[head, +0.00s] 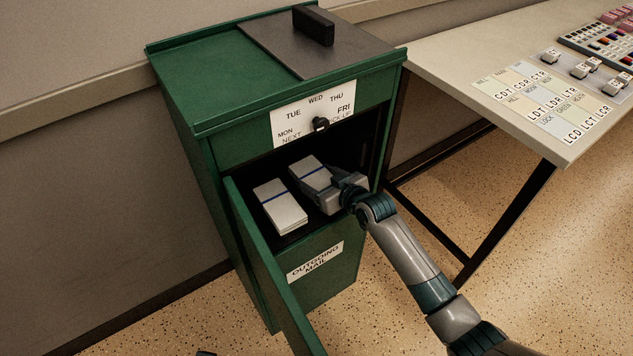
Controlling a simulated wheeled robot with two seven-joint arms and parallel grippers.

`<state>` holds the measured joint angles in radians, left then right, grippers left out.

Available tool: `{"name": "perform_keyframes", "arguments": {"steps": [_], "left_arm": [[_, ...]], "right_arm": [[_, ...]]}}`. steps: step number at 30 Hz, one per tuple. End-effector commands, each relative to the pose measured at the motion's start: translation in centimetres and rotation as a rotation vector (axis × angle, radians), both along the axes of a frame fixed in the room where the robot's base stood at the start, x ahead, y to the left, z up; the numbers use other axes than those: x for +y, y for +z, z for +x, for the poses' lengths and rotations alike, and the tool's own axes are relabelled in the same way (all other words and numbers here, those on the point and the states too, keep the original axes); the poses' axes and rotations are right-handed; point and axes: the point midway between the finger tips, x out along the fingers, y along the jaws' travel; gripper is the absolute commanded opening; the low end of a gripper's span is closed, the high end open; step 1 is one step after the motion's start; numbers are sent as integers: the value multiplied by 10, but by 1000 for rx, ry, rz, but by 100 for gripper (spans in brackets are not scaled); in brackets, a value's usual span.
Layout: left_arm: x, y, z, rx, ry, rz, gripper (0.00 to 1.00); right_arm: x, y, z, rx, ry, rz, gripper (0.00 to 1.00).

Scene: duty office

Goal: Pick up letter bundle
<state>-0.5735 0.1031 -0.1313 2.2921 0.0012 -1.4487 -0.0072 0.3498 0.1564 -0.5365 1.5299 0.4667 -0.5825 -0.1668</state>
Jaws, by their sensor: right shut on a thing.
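Two white letter bundles, each with a blue band, are inside the open compartment of the green mail cabinet (232,88). The left letter bundle (284,212) lies on the compartment floor, apart from my gripper. My right gripper (322,189) reaches in from the right and is shut on the right letter bundle (309,168). The gripper hides the near part of that bundle, and I cannot tell whether it is lifted off the floor.
The cabinet door (270,270) stands open at the front left. A day dial (320,124) sits above the opening, and an outgoing mail label (316,261) below it. A table (450,62) with cards and small labelled blocks stands at right.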

Motion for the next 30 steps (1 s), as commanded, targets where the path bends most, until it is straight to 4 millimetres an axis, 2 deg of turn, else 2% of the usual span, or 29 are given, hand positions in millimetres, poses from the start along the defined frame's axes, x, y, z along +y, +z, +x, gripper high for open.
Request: {"name": "perform_keyframes", "arguments": {"steps": [1, 8, 9, 14, 24, 30], "left_arm": [[0, -3, 0, 5, 0, 1, 33], [0, -18, 9, 1, 0, 1, 33], [0, -21, 9, 2, -1, 2, 33], [-1, -28, 10, 2, -2, -1, 33], [-2, -45, 6, 18, -5, -2, 33], [-2, -48, 9, 12, -5, -2, 33]], "right_arm": [[0, 10, 1, -4, 0, 2, 42], [1, 46, -1, -4, 0, 2, 42], [3, 41, -11, 3, 2, 2, 42], [9, 42, -43, 1, 2, 3, 42], [27, 41, -131, 3, 1, 4, 42], [34, 41, -168, 1, 1, 3, 42]]}}
